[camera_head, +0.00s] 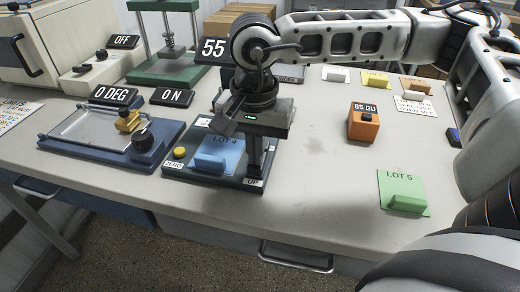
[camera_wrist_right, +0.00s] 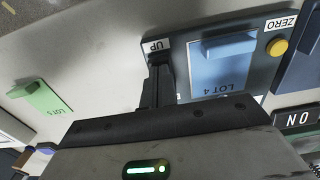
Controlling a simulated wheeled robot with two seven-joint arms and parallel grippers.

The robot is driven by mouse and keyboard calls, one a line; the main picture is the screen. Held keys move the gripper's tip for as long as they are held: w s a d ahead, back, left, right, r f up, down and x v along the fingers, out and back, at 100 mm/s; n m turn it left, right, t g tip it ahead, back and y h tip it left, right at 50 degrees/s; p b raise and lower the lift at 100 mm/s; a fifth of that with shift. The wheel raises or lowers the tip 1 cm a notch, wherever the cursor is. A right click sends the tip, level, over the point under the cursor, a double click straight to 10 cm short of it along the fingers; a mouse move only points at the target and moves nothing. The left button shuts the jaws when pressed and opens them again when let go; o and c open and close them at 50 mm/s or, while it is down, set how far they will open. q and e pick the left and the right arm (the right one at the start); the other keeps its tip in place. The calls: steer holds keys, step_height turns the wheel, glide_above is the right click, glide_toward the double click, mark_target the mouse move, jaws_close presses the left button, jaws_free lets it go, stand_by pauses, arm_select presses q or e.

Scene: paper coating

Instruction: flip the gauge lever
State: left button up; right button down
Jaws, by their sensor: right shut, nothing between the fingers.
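The gauge has a dark blue base (camera_head: 215,185) on the bench. It carries a yellow ZERO button (camera_head: 180,152), a blue LOT 4 sheet (camera_head: 221,156) and an UP label (camera_head: 253,182) at its front right corner. A display reading 55 (camera_head: 212,48) stands behind it. My right gripper (camera_head: 258,168) points down over the right side of the gauge, its fingers shut and empty beside the LOT 4 sheet. In the right wrist view the fingertips (camera_wrist_right: 160,65) are close to the UP label (camera_wrist_right: 157,46). I cannot make out the lever; the gripper covers that area. My left gripper is not in view.
A blue coating plate device (camera_head: 60,143) with 0 DEG and ON signs stands left of the gauge. An orange 65 GU block (camera_head: 363,124) and a green LOT 5 sheet (camera_head: 403,192) lie to the right. A green press (camera_head: 168,70) stands behind. The bench between gauge and LOT 5 is clear.

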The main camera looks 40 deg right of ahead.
steer(key=shift+w+d+r+p, duration=0.1)
steer(key=shift+r+p, duration=0.3)
steer(key=shift+r, duration=0.15)
step_height(320, 180, up, 6)
steer(key=p, duration=0.3)
steer(key=shift+f, duration=0.1)
stand_by(0.3)
